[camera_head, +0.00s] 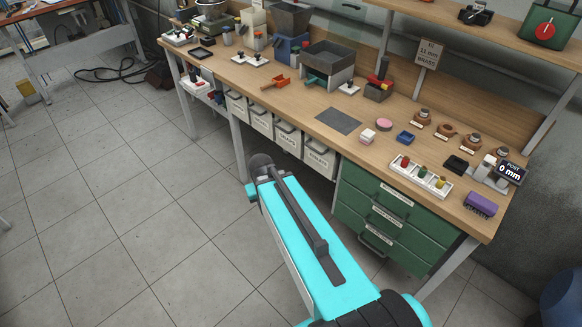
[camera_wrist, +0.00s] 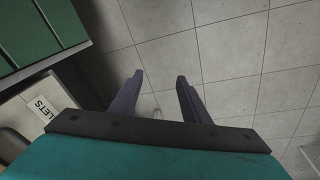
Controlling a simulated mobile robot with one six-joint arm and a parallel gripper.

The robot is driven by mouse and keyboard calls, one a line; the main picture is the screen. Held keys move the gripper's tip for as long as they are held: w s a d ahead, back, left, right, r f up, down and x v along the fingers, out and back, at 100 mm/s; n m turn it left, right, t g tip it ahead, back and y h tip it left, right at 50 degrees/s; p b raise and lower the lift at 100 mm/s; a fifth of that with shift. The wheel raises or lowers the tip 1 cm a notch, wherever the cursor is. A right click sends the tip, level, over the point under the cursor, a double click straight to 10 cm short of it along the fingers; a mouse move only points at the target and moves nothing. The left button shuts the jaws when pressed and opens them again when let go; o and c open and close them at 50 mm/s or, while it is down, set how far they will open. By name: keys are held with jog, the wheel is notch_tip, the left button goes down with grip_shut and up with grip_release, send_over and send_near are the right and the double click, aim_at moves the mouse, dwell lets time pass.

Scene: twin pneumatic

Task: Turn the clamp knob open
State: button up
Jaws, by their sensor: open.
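I cannot pick out the clamp knob for certain at this size. A grey and white device (camera_head: 485,167) stands at the right end of the wooden bench (camera_head: 300,97), beside a dark display (camera_head: 510,171) reading "POST 0 mm". A small machine with a red top (camera_head: 378,84) stands at the middle back of the bench. My gripper (camera_wrist: 158,78) shows in the wrist view with its two dark fingers apart and nothing between them. It points at the tiled floor, away from the bench top. The head view does not show its fingers clearly.
Green drawers (camera_head: 385,215) and labelled white bins (camera_head: 288,140) sit under the bench. A white tray with coloured knobs (camera_head: 420,178), a purple block (camera_head: 481,204) and several small round pieces crowd the right bench top. The tiled floor (camera_head: 120,210) to the left is open.

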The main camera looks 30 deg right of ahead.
jog(key=s+a+f+n+g+y, duration=0.1)
jog(key=s+a+f+g, duration=0.2)
jog(key=s+a+f, duration=0.65)
jog(key=s+f+g, duration=0.2)
jog(key=s+f, duration=0.4)
jog(key=s, duration=0.4)
jog(key=s+f+g, duration=0.2)
jog(key=s+f, duration=0.3)
jog(key=s, duration=0.5)
jog(key=shift+s+d+f+n+y, duration=0.2)
jog(key=shift+d+f+n+y, duration=0.1)
jog(key=shift+d+f, duration=0.1)
jog(key=shift+c, duration=1.5)
